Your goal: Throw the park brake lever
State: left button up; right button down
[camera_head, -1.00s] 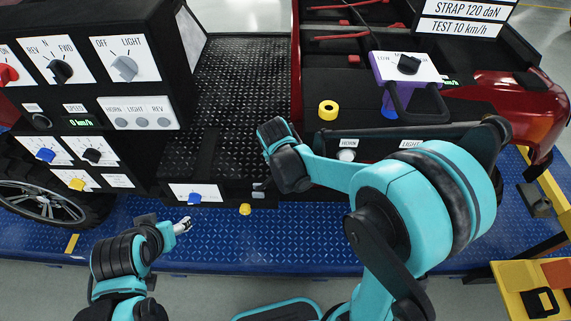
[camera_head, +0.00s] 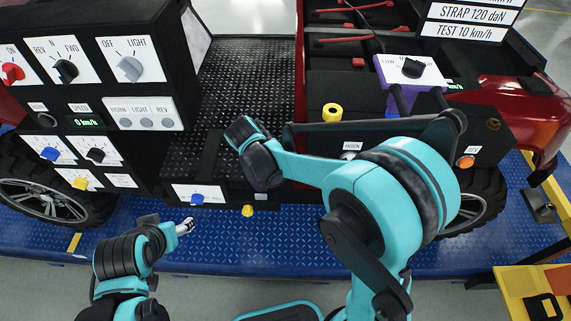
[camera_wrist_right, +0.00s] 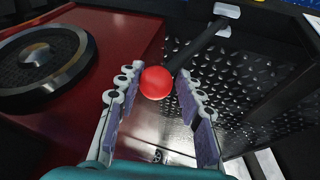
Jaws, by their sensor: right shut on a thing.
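The lever shows in the right wrist view as a black shaft (camera_wrist_right: 201,46) ending in a round red knob (camera_wrist_right: 156,83). My right gripper (camera_wrist_right: 152,92) is shut on the knob, with one finger on each side. In the head view the lever is not visible, and my right wrist covers the spot over the dark textured floor (camera_head: 245,95). My left gripper (camera_head: 185,227) hangs in front of the vehicle, low at the left, away from the lever. Its finger opening is too small to tell.
A black control box (camera_head: 95,65) with knobs stands at the left. Below the vehicle is a blue platform (camera_head: 290,250). A yellow stand (camera_head: 530,275) is at lower right.

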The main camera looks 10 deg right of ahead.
jog(key=w+a+h, duration=0.1)
jog(key=a, duration=0.5)
jog(key=shift+w+a+r+h, duration=0.15)
jog(key=shift+w+r+h, duration=0.15)
jog(key=shift+w+r, duration=0.1)
jog(key=shift+a, duration=0.1)
jog(key=c, duration=1.1)
grip_release()
jog(key=shift+a, duration=0.1)
jog(key=shift+o, duration=0.5)
jog(key=shift+s+a+r, duration=0.1)
jog(key=shift+a, duration=0.1)
jog(key=shift+d, duration=0.2)
